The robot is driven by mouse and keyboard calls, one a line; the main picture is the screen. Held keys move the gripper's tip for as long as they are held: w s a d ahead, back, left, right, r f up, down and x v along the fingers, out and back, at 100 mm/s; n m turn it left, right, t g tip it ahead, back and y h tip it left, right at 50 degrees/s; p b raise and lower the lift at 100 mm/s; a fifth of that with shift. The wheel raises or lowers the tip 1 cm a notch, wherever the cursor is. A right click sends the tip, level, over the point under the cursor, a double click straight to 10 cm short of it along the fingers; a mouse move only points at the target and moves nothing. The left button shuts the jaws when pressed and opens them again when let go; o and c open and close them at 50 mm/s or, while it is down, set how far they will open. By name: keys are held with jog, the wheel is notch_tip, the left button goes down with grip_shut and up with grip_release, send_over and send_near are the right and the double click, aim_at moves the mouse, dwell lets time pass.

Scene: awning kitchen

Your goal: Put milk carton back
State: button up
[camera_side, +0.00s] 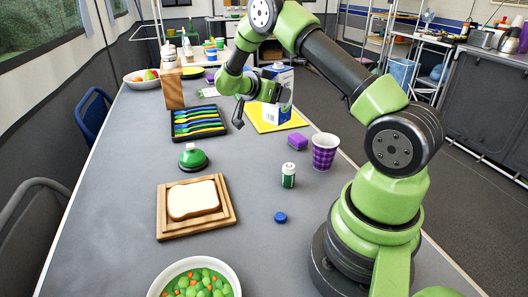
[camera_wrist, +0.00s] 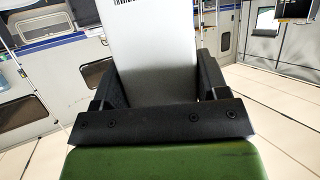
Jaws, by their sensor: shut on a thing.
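The milk carton (camera_side: 284,79) is a white and blue box, upright over the yellow mat (camera_side: 257,125) toward the back right of the table. My gripper (camera_side: 262,97) is at the carton's left side in the side view, and the arm hides part of it. In the wrist view my gripper (camera_wrist: 155,95) has its two black fingers on either side of the pale carton (camera_wrist: 150,45), shut on it. I cannot tell whether the carton's base touches the mat.
Near the mat stand a black tray of coloured cutlery (camera_side: 198,136), a purple sponge (camera_side: 298,141) and a purple checked cup (camera_side: 324,152). A wooden block (camera_side: 172,88) is left of my gripper. A bread board (camera_side: 227,219) lies nearer.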

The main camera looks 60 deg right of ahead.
jog(key=w+a+n+t, duration=0.2)
jog(key=a+n+t, duration=0.1)
jog(key=a, duration=0.1)
jog(key=shift+t+h, duration=0.3)
jog(key=shift+w+a+f, duration=0.1)
jog(key=shift+w+f, duration=0.05)
jog(key=shift+f, duration=2.2)
jog(key=shift+w+a+f, duration=0.1)
jog(key=shift+f, duration=2.25)
jog(key=shift+f, duration=0.2)
jog(key=o, duration=1)
jog(key=shift+c, duration=0.2)
jog(key=shift+r, duration=0.15)
